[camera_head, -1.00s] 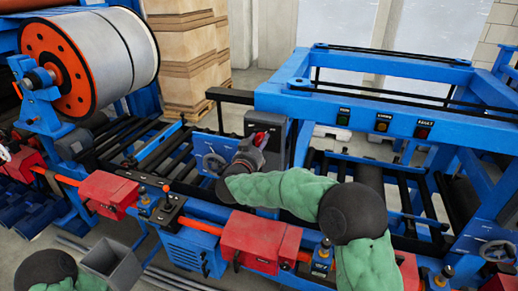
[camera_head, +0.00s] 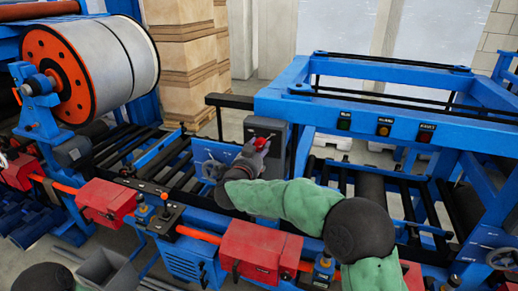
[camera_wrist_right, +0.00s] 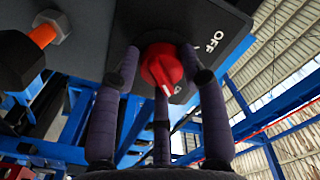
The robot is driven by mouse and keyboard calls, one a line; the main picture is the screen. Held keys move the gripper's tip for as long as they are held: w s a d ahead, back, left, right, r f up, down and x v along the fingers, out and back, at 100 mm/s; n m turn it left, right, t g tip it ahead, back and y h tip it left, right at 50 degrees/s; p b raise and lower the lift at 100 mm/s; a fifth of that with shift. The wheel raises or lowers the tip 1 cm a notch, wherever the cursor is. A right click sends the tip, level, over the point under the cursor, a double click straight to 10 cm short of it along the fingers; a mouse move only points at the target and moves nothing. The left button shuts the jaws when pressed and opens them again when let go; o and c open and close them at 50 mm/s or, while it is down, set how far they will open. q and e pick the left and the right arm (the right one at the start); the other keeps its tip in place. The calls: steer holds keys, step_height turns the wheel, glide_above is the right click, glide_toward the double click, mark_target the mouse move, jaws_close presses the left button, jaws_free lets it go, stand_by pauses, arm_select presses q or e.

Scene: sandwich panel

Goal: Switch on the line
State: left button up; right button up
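A red rotary switch (camera_head: 264,141) sits on a dark grey control box (camera_head: 280,131) on the blue machine. In the right wrist view the red knob (camera_wrist_right: 161,68) is close, with a white mark at its lower end. OFF is printed to its right on the dark panel (camera_wrist_right: 205,15); a second label below the knob is partly hidden. My right gripper (camera_head: 258,148) is at the switch. In the wrist view its fingers (camera_wrist_right: 160,62) stand around the knob; whether they press on it is not clear. My left gripper is not in view; only a dark left arm joint shows at lower left.
A blue top beam (camera_head: 360,121) carries green, orange and red buttons to the right of the switch. Red boxes (camera_head: 262,247) line the machine's front below my arm. A large roll (camera_head: 108,62) stands at left.

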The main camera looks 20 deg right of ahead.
steer(key=o, duration=0.3)
steer(key=shift+a+f, duration=0.15)
steer(key=shift+f, duration=0.3)
steer(key=shift+w+r, duration=0.1)
steer(key=shift+r, duration=0.1)
steer(key=shift+r, duration=0.15)
steer(key=shift+s+a, duration=0.1)
steer(key=shift+s, duration=0.25)
steer(key=v, duration=1.1)
steer(key=shift+s+a, duration=0.1)
steer(key=shift+a, duration=0.05)
